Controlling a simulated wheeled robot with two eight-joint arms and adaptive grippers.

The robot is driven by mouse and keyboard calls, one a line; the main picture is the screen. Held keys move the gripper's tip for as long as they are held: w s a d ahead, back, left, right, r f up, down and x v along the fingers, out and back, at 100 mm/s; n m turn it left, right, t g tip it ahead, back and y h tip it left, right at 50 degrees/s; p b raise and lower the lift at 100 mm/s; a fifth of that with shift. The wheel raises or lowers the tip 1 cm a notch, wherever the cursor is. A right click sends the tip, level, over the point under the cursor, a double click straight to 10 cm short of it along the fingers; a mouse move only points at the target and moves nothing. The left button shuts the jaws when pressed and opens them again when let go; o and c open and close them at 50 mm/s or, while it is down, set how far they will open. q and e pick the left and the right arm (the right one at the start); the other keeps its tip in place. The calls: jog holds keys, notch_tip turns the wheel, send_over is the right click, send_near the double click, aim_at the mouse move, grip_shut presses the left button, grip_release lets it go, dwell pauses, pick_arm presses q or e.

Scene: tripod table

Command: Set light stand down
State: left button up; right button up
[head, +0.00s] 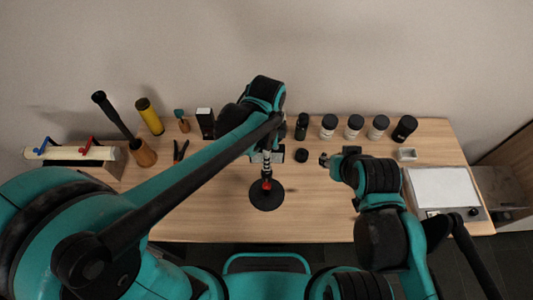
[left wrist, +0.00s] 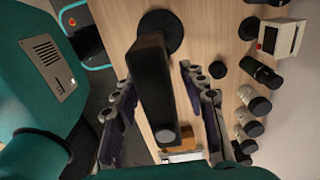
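The light stand (head: 267,190) stands upright near the middle of the table, its round black base appearing to rest on the wood. Its pole has silver and red parts. In the left wrist view its dark tapered body (left wrist: 153,90) runs between the fingers, with the base (left wrist: 160,32) beyond. My left gripper (head: 267,155) is around the stand from above. In the left wrist view its fingers (left wrist: 156,78) are apart, with gaps beside the body. My right gripper (head: 326,160) hovers right of the stand, clear of it; its finger opening is too small to judge.
A small black disc (head: 301,155) lies just right of the stand. Several white and black jars (head: 354,126) line the back. Pliers (head: 180,150) and a yellow tube (head: 150,116) are at left. A white-topped device (head: 445,188) is at right. The front table strip is clear.

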pick_arm(q)
jog(key=shift+a+r, duration=0.1)
jog(key=shift+r, duration=0.3)
notch_tip(320, 180, up, 12)
jog(key=p, duration=0.2)
jog(key=shift+f+p, duration=0.25)
jog(key=shift+p, duration=0.15)
jog(key=s+a+f+n+t, duration=0.2)
jog(key=a+n+t, duration=0.1)
jog(key=a+n, duration=0.6)
jog(key=s+a+f+n+t, duration=0.1)
jog(key=s+a+n+t, duration=0.2)
jog(key=a+n, duration=0.5)
jog(key=shift+a+f+n+t, duration=0.4)
jog(key=shift+n+t, duration=0.1)
jog(key=shift+t, duration=0.1)
jog(key=shift+s, duration=0.1)
